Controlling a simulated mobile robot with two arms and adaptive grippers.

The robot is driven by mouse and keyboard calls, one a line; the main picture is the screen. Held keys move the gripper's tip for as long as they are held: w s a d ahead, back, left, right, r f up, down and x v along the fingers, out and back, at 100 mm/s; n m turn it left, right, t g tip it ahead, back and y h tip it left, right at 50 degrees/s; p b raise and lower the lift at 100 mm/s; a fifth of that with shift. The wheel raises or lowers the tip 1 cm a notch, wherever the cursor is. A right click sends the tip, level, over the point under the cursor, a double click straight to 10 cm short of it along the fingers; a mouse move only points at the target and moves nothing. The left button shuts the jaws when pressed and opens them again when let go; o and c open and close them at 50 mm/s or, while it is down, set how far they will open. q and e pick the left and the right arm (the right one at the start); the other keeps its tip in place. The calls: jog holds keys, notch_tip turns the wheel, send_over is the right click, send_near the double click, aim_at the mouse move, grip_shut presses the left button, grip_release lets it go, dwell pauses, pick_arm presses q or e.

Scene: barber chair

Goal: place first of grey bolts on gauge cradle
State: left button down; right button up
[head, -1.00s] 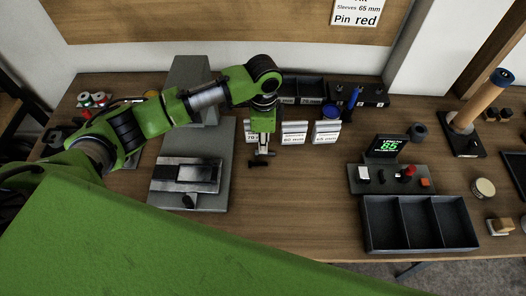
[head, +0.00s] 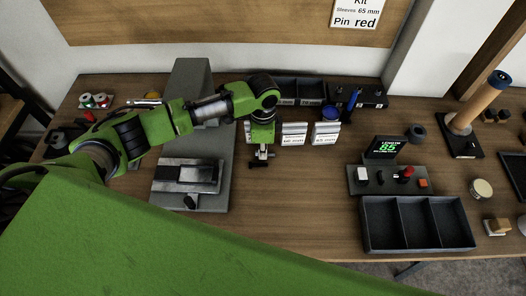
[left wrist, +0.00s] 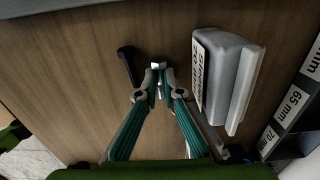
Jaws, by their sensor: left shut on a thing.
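My left gripper (head: 261,156) points down over the wooden table, right of the grey stand; it also shows in the left wrist view (left wrist: 158,72). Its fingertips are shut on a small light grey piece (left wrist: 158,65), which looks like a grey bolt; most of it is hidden. A dark bolt-like piece (left wrist: 127,64) is just left of the fingertips in that view. The gauge (head: 387,149) with a green "65" display stands right of centre. Its grey base (head: 356,187) carries white, black, red and orange parts; I cannot tell which part is the cradle. My right gripper is not in view.
White labelled sleeve boxes (head: 326,132) stand behind my left gripper, one close by in the wrist view (left wrist: 222,80). A grey stand with a metal block (head: 187,175) is to the left. An empty three-part tray (head: 380,241) stands before the gauge. Table between is clear.

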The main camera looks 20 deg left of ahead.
pick_arm(q)
jog(key=shift+r, duration=0.45)
notch_tip(320, 180, up, 2)
jog(key=shift+d+r, duration=0.1)
jog(key=shift+r, duration=0.15)
jog(key=s+d+r+b, duration=0.3)
jog(key=s+d+r, duration=0.5)
jog(key=d, duration=0.3)
jog(key=shift+s+d+r, duration=0.15)
jog(key=shift+s+r, duration=0.05)
jog(key=shift+r, duration=0.65)
